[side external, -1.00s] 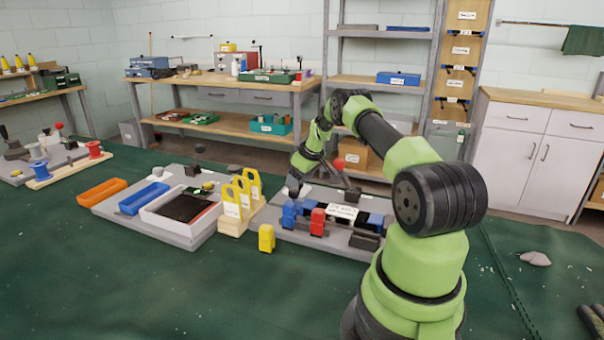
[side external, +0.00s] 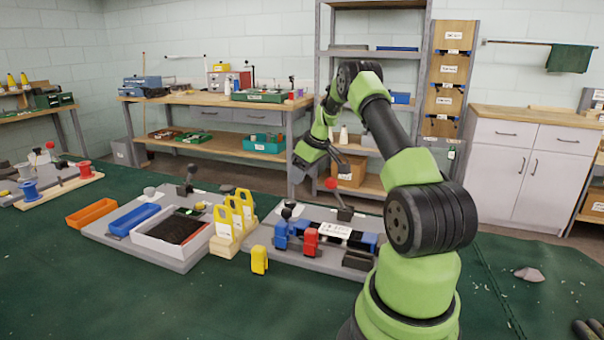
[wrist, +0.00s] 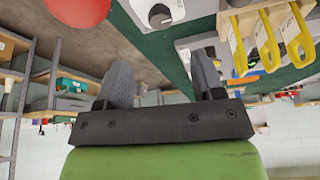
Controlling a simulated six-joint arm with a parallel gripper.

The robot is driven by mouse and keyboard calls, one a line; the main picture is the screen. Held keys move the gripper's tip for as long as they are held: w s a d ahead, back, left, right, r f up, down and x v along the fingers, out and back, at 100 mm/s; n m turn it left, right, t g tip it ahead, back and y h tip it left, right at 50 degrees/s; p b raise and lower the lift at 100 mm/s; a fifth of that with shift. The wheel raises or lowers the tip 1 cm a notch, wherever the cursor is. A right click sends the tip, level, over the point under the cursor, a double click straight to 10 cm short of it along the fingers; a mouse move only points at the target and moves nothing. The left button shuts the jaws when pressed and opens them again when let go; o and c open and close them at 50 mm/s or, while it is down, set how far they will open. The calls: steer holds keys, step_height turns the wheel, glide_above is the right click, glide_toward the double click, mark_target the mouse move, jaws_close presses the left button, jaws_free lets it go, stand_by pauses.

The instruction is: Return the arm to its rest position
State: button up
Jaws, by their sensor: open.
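My green and black arm stands at the right of the side external view, raised and bent at the elbow. My gripper (side external: 298,182) hangs above the back of the right grey fixture board (side external: 300,262), clear of it. In the wrist view my gripper (wrist: 162,78) shows two dark fingers well apart, with nothing between them. A red ball knob (side external: 331,184) on a lever stands near the gripper; a large red ball (wrist: 78,10) also shows in the wrist view.
A yellow block (side external: 259,260) stands on the green mat (side external: 150,300). Yellow-handled tools (side external: 232,215) stand in a wooden block. The front mat is mostly clear.

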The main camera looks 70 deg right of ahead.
steer(key=w+a+r+t, duration=0.1)
steer(key=a+r, duration=0.8)
steer(key=a, duration=0.2)
steer(key=w+a+r, duration=0.1)
steer(key=a+r, duration=0.8)
steer(key=a, duration=0.3)
steer(key=s+a+m+t+y, duration=0.1)
steer(key=s+a+m+y, duration=0.1)
steer(key=s+a, duration=1.3)
steer(key=shift+s+a+r+t+y, duration=0.2)
steer(key=shift+s+r+t+y, duration=0.1)
steer(key=shift+s+r+y, duration=0.1)
